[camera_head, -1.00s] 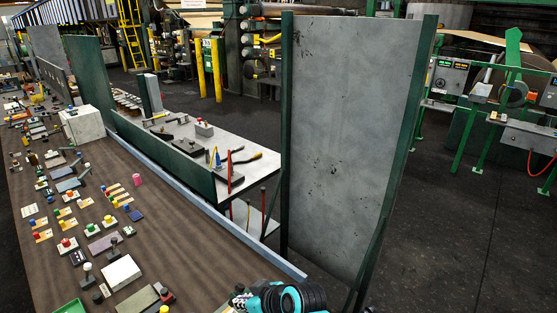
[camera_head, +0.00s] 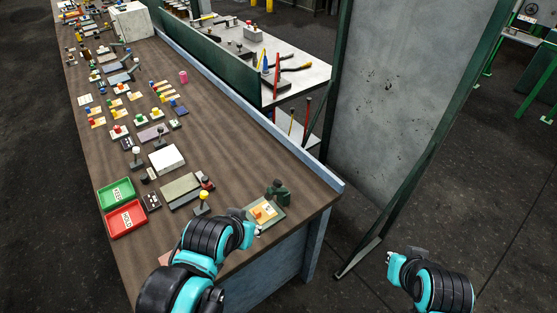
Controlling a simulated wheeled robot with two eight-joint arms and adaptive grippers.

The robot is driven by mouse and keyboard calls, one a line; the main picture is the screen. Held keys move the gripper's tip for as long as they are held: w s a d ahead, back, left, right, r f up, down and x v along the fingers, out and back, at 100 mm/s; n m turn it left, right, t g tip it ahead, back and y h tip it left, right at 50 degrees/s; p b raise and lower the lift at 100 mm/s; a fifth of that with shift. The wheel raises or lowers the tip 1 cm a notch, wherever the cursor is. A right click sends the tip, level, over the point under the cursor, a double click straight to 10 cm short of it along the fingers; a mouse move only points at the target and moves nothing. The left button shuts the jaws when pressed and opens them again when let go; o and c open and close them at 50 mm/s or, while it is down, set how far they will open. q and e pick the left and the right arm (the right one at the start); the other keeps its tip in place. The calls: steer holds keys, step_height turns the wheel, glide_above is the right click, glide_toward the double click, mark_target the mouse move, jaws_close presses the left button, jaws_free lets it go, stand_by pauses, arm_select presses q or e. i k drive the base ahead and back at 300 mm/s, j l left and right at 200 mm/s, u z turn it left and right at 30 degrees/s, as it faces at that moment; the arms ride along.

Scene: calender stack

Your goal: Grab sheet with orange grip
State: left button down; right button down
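A pale sheet with a small orange grip (camera_head: 264,212) lies on a grey-green base near the right end of the long brown table (camera_head: 225,140). A dark green block-like fixture (camera_head: 278,192) stands at its back edge. My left gripper (camera_head: 256,230) is over the table just in front of the sheet, close to its near edge; I cannot tell whether it touches or how far its fingers are apart. My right gripper (camera_head: 391,262) is off the table to the right, over the floor, with nothing visible in it; its finger opening is too small to tell.
A red tray (camera_head: 126,218) and a green tray (camera_head: 116,194) lie at the table's left edge. A yellow-knobbed lever (camera_head: 202,203), a white box (camera_head: 166,159) and several small controls are nearby. A tall grey panel (camera_head: 405,90) stands beyond the table's right end.

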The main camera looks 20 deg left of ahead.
mark_target(263, 212)
steer(key=i+l+u, duration=0.2)
steer(key=l, duration=0.2)
steer(key=l+u, duration=0.25)
steer(key=l, duration=0.15)
steer(key=i+l+u, duration=0.2)
steer(key=l, duration=0.25)
steer(key=k+j, duration=0.05)
